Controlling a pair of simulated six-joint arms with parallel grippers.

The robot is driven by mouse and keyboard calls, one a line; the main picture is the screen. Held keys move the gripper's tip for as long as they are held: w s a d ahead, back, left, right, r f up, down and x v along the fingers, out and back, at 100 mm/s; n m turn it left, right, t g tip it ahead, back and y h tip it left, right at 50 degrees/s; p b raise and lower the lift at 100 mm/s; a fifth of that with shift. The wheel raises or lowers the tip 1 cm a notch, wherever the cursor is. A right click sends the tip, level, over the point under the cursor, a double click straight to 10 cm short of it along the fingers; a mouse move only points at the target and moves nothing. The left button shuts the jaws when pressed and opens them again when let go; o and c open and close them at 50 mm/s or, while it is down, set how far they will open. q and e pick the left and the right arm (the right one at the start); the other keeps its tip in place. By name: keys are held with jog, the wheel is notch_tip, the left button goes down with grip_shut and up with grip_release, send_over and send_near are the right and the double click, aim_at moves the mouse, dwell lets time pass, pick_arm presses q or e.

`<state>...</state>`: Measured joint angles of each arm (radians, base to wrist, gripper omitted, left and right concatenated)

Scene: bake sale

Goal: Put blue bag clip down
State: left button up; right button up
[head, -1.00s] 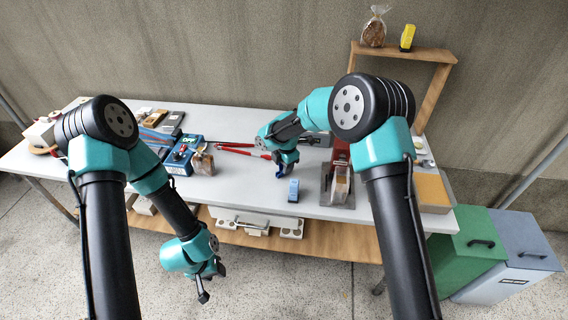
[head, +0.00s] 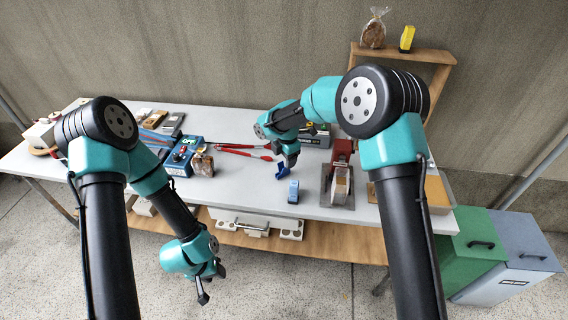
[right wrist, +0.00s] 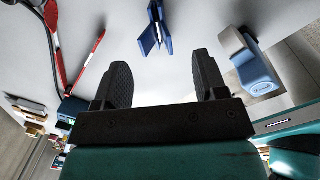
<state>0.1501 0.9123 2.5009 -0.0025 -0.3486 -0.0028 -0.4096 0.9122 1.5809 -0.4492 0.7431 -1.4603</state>
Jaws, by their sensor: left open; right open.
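The blue bag clip (head: 282,171) lies on the grey-white table (head: 245,189), just below my right gripper (head: 288,163) in the head view. In the right wrist view the clip (right wrist: 155,32) is beyond the two fingertips, with a clear gap between it and them. My right gripper also shows there (right wrist: 162,75), its fingers spread wide with nothing between them. My left gripper (head: 211,284) hangs low in front of the table, open and empty, away from the clip.
A light blue block-like item (head: 293,191) stands right of the clip. A red device (head: 341,160) is farther right. Red-handled tools (head: 240,150) lie to the left, near a blue box (head: 186,152). Bare tabletop lies in front of the tools.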

notch_tip(320, 180, up, 8)
jog(key=shift+s+d+r, duration=0.2)
jog(key=shift+s+r, duration=0.05)
jog(key=shift+s, duration=0.1)
jog(key=shift+f, duration=0.1)
dwell(0.4)
